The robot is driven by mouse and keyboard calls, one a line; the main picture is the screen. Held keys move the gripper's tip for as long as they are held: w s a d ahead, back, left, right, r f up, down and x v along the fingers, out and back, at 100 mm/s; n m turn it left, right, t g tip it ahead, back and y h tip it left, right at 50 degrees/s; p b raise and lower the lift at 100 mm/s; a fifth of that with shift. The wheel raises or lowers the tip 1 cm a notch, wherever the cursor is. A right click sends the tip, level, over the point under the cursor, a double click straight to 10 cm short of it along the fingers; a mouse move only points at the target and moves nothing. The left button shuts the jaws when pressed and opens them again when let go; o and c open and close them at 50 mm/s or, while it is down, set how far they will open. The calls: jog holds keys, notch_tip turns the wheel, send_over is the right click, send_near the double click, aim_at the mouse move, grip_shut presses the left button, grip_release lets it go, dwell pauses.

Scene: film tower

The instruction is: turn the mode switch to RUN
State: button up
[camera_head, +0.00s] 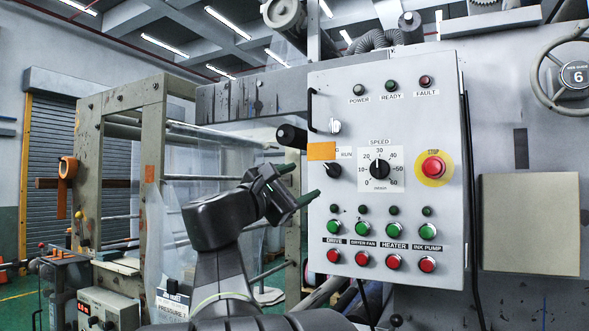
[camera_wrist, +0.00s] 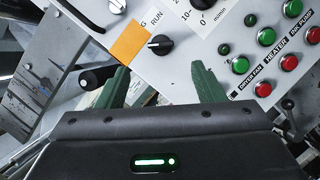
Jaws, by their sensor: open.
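The mode switch (camera_head: 334,171) is a black knob on the left side of the grey control panel (camera_head: 440,120), beside the RUN label and below an orange tag. In the wrist view the mode switch (camera_wrist: 160,44) is ahead of my gripper, between the lines of its fingers and apart from them. My gripper (camera_head: 297,184) is left of the panel in the head view, a little lower than the switch. Its two green fingers (camera_wrist: 162,78) are spread with nothing between them. Part of the label next to the switch is covered by the orange tag.
The SPEED dial (camera_head: 379,168) is right of the switch. Green buttons (camera_head: 362,229) and red buttons (camera_head: 362,258) sit in rows below. A red stop button (camera_head: 433,167) on yellow is further right. A black handle (camera_head: 310,110) projects from the panel's left edge.

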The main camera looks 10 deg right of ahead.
aim_at(330, 170)
jog(key=p+x, duration=0.3)
jog(key=x, duration=0.8)
jog(key=shift+f, duration=0.1)
jog(key=shift+c, duration=0.2)
jog(key=c, duration=0.9)
